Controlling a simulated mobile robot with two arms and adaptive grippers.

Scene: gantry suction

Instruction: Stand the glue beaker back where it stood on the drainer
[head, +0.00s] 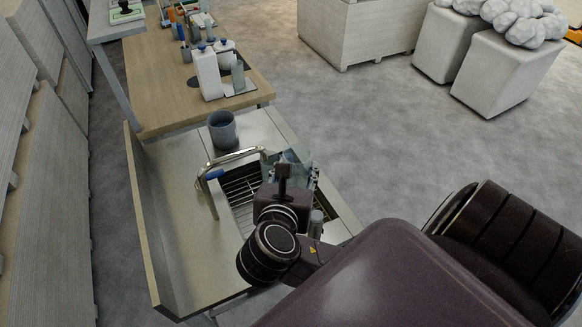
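A translucent, glassy blue-grey vessel (301,158), perhaps the glue beaker, shows over the sink around the tip of my gripper. My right gripper (284,168) comes in from the lower right and points away from me, over the sink's dark rack. Its fingers overlap the vessel, and the wrist hides much of both, so I cannot tell whether they grip it. A blue-grey pot (222,131) stands upright on the steel drainer (257,128) beyond the sink. My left gripper is not in view.
A curved tap (208,180) with a blue part rises at the sink's left edge. A wooden bench (150,85) beyond holds a white bottle (207,75) and other containers. Steel around the pot is clear. A low backboard (148,215) borders the left side.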

